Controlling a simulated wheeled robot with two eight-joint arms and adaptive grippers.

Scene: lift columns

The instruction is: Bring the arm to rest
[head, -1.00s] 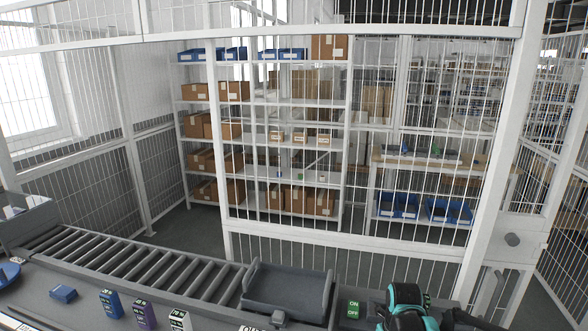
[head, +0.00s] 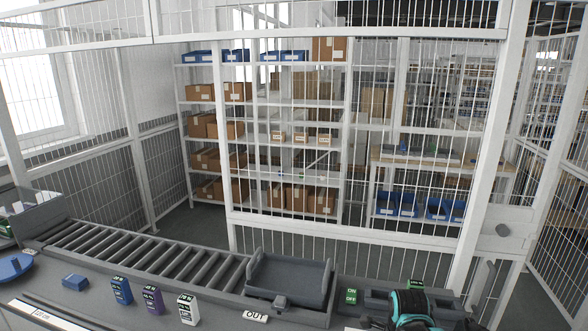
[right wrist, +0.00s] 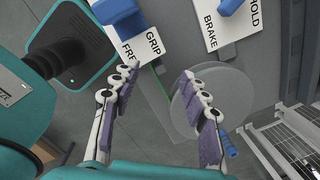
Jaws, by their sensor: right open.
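My right arm (head: 410,308) shows at the bottom right of the head view as a teal and black link. Its gripper cannot be made out there. In the right wrist view my right gripper (right wrist: 160,75) has its two purple-padded fingers spread apart with nothing between them. Beyond the fingers are a panel marked GRIP and FREE (right wrist: 150,48) with a blue lever (right wrist: 120,14), and a panel marked BRAKE and HOLD (right wrist: 212,32) with another blue lever. My left gripper is out of view.
A roller conveyor (head: 150,247) leads to a grey tray (head: 290,272) by an OUT label (head: 255,316). Blue, purple and white boxes (head: 153,299) stand in front. An ON/OFF sign (head: 351,296) is near my right arm. A mesh fence (head: 345,237) closes the far side.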

